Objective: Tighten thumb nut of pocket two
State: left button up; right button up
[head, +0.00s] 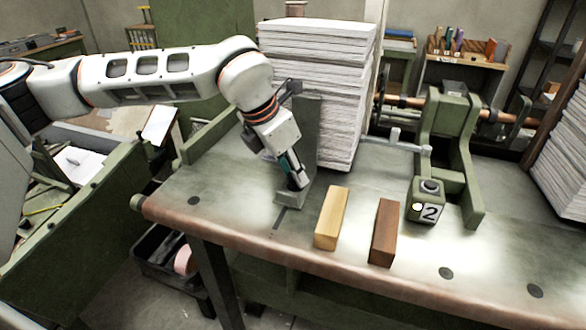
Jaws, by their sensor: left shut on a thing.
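A green block (425,203) marked with a white "2" stands on the bench at the right, with a dark round knob (430,186) on top and a small pale round spot on its front. No part that I can clearly tell as a thumb nut shows. My left gripper (299,184) points down left of the block, well apart from it. It is shut at the foot of a grey upright angle plate (309,118), beside the tall paper stack. The fingertips are small and dark, so the exact grip is hard to see. My right gripper is not in view.
A tall paper stack (318,90) stands behind the plate. A yellow wooden block (331,218) and a brown block (383,232) lie on the metal bench (480,262) between gripper and numbered block. A green press frame (447,135) stands behind. The front right bench is clear.

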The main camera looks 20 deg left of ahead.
pick_arm(q)
jog(key=shift+a+r+m+p, duration=0.15)
jog(key=shift+m+p, duration=0.15)
jog(key=shift+m, duration=0.6)
jog(key=m+g+h+p, duration=0.1)
jog(key=m, duration=0.1)
jog(key=shift+w+m, duration=0.15)
jog(key=shift+m, duration=0.55)
jog(key=shift+g, duration=0.3)
jog(key=shift+p, duration=0.3)
jog(key=o, duration=1.1)
